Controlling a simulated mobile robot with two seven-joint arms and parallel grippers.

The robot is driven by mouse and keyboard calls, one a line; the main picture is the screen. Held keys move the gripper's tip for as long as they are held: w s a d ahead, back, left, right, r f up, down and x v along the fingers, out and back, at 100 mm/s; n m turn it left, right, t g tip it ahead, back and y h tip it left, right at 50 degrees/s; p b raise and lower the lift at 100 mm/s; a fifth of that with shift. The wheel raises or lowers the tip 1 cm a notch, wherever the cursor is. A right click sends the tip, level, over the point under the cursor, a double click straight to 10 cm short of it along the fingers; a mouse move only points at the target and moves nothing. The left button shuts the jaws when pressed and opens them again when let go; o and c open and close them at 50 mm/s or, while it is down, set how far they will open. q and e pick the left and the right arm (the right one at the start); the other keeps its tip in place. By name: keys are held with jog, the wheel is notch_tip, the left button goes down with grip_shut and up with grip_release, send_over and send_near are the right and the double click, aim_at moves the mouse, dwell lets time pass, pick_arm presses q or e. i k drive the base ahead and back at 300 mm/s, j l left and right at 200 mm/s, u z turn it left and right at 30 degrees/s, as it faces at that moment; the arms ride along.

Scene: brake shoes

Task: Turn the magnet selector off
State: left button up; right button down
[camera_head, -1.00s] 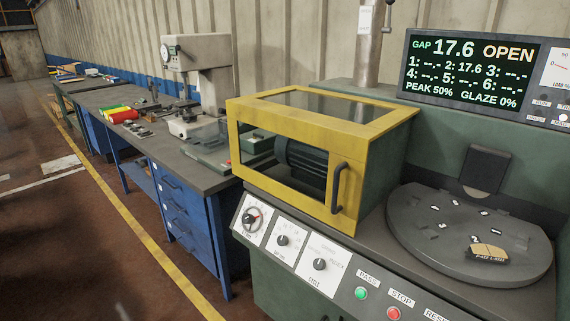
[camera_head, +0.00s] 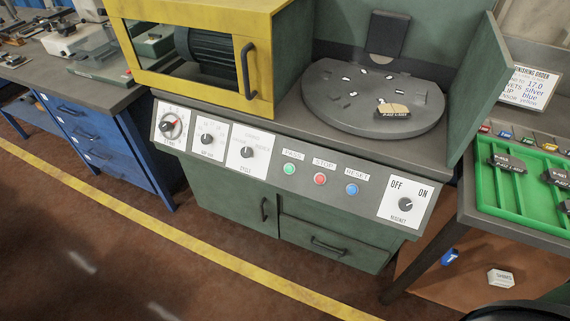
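The magnet selector (camera_head: 405,204) is a small dark knob on a white plate at the right end of the sloped control panel. The plate is marked OFF at upper left and ON at upper right. The knob's pale mark seems to point to the right, toward the ON side, though it is small. The round magnet table (camera_head: 330,112) sits above the panel, with one brake shoe (camera_head: 393,111) lying on its right part. Neither of my grippers is in view.
Green (camera_head: 289,169), red (camera_head: 320,179) and blue (camera_head: 351,189) buttons and several other dials line the panel. A yellow-framed guard (camera_head: 264,60) stands at upper left. A green tray (camera_head: 491,200) of shoes is on the right. The panel's front is clear.

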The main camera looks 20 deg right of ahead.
aim_at(405, 204)
jog(key=z, duration=1.8)
